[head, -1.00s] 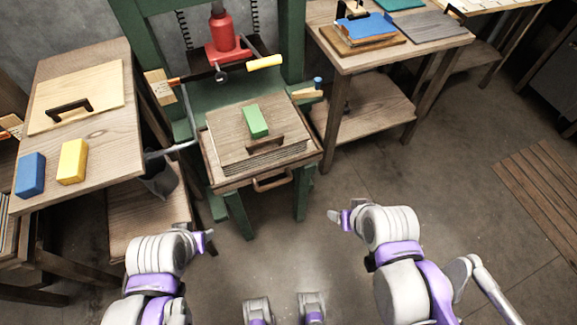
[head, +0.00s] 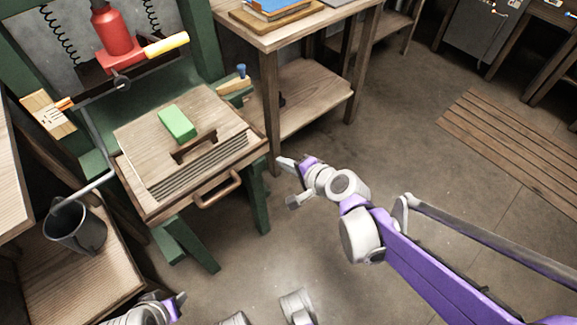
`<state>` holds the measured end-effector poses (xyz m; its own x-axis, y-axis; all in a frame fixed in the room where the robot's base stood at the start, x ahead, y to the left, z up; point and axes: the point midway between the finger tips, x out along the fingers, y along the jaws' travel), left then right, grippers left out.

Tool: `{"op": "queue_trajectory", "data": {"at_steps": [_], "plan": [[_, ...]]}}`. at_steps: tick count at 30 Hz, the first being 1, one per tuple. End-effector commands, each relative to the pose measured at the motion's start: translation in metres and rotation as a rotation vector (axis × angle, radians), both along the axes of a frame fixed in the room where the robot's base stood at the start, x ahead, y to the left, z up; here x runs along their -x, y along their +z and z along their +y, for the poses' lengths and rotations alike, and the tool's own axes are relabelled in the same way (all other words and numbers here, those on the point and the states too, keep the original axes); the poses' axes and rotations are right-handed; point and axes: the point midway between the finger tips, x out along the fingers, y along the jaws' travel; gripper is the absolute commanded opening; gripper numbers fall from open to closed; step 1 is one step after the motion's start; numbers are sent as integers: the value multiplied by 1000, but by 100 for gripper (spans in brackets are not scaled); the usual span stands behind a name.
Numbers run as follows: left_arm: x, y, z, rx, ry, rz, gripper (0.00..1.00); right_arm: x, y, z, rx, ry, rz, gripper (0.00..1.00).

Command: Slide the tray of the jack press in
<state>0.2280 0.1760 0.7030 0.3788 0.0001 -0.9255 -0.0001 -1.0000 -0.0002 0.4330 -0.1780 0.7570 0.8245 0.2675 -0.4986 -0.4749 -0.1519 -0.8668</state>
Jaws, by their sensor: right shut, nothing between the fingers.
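The jack press is a green frame (head: 202,38) with a red jack (head: 113,32) at the upper left. Its wooden tray (head: 160,209) sticks out of the front, towards me, with a brown bar handle (head: 217,189) on its front edge. On the tray lies a layered stack (head: 205,163) under a wooden board with a dark handle (head: 194,147) and a green block (head: 178,123). My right gripper (head: 284,162) is shut and empty, to the right of the tray handle and apart from it. My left gripper (head: 180,300) shows only partly at the bottom edge; its fingers are unclear.
A metal bucket (head: 76,232) stands on a low wooden shelf (head: 102,278) at left, below a bent drain pipe. A wooden side table (head: 268,36) with a lower shelf stands behind my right gripper. Slatted boards (head: 512,150) lie on the floor at right. Floor before the press is clear.

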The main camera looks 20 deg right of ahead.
Motion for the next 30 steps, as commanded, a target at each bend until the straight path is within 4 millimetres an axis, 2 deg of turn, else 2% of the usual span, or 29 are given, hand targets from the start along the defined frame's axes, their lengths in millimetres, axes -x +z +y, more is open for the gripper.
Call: {"op": "queue_trajectory", "data": {"at_steps": [1, 7, 13, 18, 30], "plan": [[-1, -9, 0, 0, 0, 3, 50, -11, -11, 4, 0, 3, 2, 0], [-3, -26, 0, 0, 0, 8, 50, -45, -31, 16, 2, 4, 2, 0], [-4, -32, 0, 0, 0, 9, 50, -71, -28, 24, 1, 3, 1, 0], [-5, -34, 0, 0, 0, 10, 50, -80, -27, 26, 3, 1, 0, 0], [-5, -33, 0, 0, 0, 10, 50, -81, -26, 27, 2, 1, 0, 0]]}}
